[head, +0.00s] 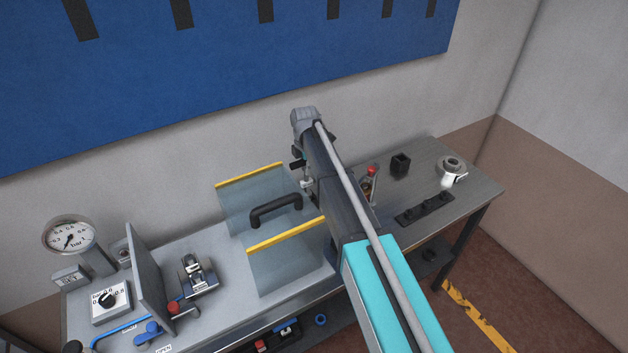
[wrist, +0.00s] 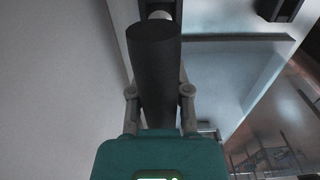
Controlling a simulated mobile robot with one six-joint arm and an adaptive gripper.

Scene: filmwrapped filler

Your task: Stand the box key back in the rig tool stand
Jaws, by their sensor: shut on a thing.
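In the wrist view my gripper (wrist: 159,92) is shut on a thick dark cylindrical handle, which I take to be the box key (wrist: 155,55). A bit of pale metal shows beyond its far end. In the head view my arm hides most of the gripper; a small black and metal part (head: 298,163) shows at its left, near the back wall. A small black square holder (head: 400,163) stands on the right part of the bench and may be the rig tool stand. I cannot tell whether its socket is empty.
A clear guard with yellow edges and a black handle (head: 275,207) stands left of my arm. A red-topped bottle (head: 370,172), a black strip (head: 425,208) and a round metal flange (head: 453,166) are on the right. A gauge (head: 69,236) and a clamp (head: 196,271) are left.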

